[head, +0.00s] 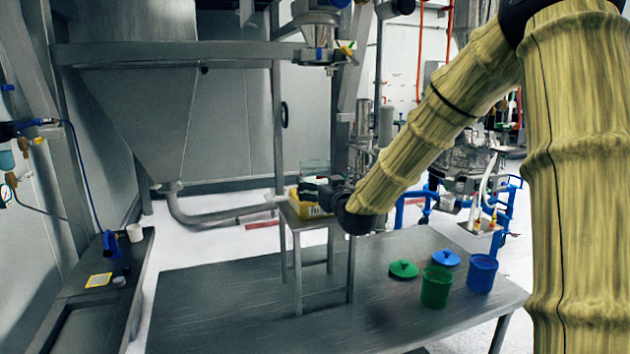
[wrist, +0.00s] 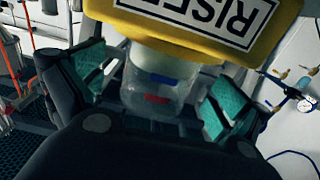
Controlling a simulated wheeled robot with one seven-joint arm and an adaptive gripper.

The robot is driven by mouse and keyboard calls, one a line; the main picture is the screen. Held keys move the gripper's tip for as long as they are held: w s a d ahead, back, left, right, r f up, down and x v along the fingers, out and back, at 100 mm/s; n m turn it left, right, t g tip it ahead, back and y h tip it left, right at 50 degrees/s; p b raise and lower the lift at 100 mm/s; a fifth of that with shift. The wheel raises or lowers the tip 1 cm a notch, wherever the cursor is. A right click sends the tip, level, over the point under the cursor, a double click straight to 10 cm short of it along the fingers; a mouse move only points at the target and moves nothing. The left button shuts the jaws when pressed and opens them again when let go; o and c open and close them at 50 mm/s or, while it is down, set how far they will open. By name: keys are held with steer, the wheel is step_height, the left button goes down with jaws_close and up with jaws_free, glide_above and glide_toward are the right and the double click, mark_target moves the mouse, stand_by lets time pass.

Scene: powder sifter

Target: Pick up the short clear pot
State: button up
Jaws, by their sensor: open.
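The short clear pot (wrist: 150,84) shows in the wrist view between the two green-padded fingers of my gripper (wrist: 155,92). It is see-through, with a blue patch and a red patch on it or seen through it. A gap shows on the finger sides, and my gripper is open. In the head view my gripper (head: 322,194) is at the small raised stand (head: 310,222), beside a yellow box (head: 308,208). A clear container (head: 314,167) shows just behind; I cannot tell whether it is the same pot.
The yellow box, with a black-and-white label, is close to the pot in the wrist view (wrist: 195,45). On the grey table (head: 230,290) stand a green pot (head: 437,287), a blue pot (head: 481,274), a green lid (head: 403,269) and a blue lid (head: 446,258). The table's left part is clear.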

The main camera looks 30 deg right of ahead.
steer(key=shift+p+x, duration=0.85)
steer(key=shift+x, duration=1.35)
steer(key=shift+f, duration=0.15)
steer(key=c, duration=1.2)
steer(key=shift+c, duration=0.2)
